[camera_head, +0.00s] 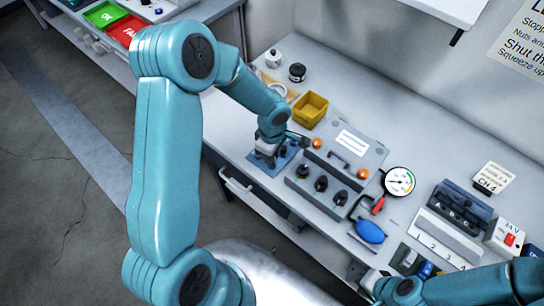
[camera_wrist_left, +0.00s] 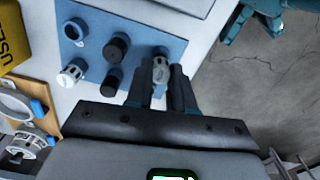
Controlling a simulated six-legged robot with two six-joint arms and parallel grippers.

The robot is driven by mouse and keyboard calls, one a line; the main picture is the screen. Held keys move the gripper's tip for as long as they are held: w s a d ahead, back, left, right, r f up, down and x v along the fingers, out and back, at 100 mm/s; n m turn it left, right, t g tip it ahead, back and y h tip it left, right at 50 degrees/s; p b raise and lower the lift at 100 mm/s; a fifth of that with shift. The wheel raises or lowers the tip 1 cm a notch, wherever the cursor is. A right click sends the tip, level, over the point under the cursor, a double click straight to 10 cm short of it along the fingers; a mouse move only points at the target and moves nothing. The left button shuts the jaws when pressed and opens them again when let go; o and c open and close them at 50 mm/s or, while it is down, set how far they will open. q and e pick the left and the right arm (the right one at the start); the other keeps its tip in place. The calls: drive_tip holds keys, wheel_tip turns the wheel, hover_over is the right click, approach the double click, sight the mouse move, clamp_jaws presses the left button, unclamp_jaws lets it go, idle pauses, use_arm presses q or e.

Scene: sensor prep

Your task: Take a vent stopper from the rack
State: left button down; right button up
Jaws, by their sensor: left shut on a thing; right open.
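The blue rack (camera_wrist_left: 85,52) lies flat on the bench and also shows in the head view (camera_head: 280,163). In the left wrist view it carries two black stoppers (camera_wrist_left: 115,47), a blue ring (camera_wrist_left: 75,30) and a white slotted stopper (camera_wrist_left: 72,72). My left gripper (camera_wrist_left: 160,85) is shut on a small pale grey stopper (camera_wrist_left: 160,66) at the rack's edge. I cannot tell whether this stopper still touches the rack. In the head view my left arm partly hides the rack. My right gripper (camera_head: 360,276) is open near the bench's front edge, apart from the rack.
A grey case with black knobs (camera_head: 322,184) stands right of the rack. A yellow bin (camera_head: 310,109) is behind it. Green and red trays (camera_head: 122,30) are at upper left.

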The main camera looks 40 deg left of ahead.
use_arm(q)
wheel_tip(320, 180, up, 19)
drive_tip(key=b, duration=0.1)
drive_tip(key=shift+b, duration=0.3)
drive_tip(key=shift+f, duration=0.1)
drive_tip(key=c, duration=1.8)
unclamp_jaws()
drive_tip(key=shift+c, duration=0.3)
